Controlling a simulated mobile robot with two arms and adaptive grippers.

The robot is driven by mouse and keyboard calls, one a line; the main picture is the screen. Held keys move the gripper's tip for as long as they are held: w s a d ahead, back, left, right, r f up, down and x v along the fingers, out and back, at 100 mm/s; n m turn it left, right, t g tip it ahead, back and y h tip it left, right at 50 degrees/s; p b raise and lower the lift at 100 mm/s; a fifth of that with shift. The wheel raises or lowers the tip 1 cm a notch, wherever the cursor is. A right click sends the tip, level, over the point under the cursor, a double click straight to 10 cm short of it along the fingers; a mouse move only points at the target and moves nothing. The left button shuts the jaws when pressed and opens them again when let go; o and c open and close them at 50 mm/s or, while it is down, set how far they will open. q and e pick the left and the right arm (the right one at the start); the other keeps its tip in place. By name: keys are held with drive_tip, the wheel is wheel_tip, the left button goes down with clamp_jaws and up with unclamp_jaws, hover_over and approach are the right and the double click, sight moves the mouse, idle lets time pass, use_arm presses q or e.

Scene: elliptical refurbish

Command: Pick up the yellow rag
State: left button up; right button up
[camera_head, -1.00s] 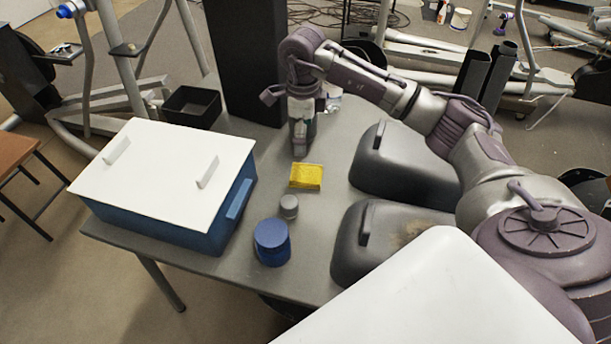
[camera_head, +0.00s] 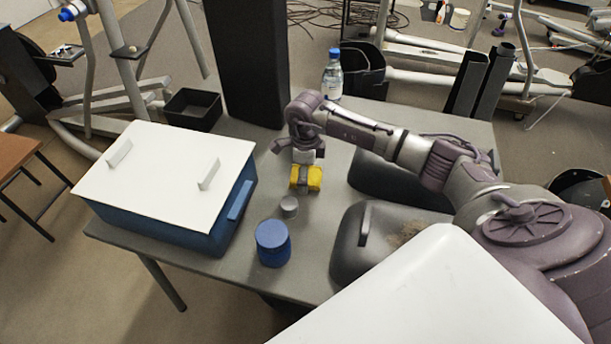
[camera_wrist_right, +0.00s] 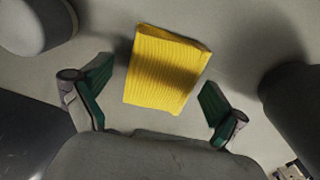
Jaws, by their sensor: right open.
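The yellow rag (camera_head: 315,180) lies flat on the grey table, partly covered by my right gripper (camera_head: 305,178) in the head view. In the right wrist view the rag (camera_wrist_right: 167,70) is a ribbed, folded, roughly square piece. My right gripper (camera_wrist_right: 153,103) is open, with one finger on each side of the rag's near end. The fingers do not appear to touch the rag. My left gripper is not in view.
A grey cylinder (camera_head: 289,206) and a blue canister (camera_head: 272,244) stand near the rag. A white-lidded blue box (camera_head: 170,180) is at left. Dark curved covers (camera_head: 385,240) lie at right. A water bottle (camera_head: 332,75) and black bin (camera_head: 192,108) are behind.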

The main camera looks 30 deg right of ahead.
drive_tip(key=c, duration=1.1)
wheel_tip(320, 180, up, 10)
drive_tip(key=shift+r+b, duration=0.1)
drive_tip(key=shift+b, duration=0.25)
drive_tip(key=shift+c, duration=0.2)
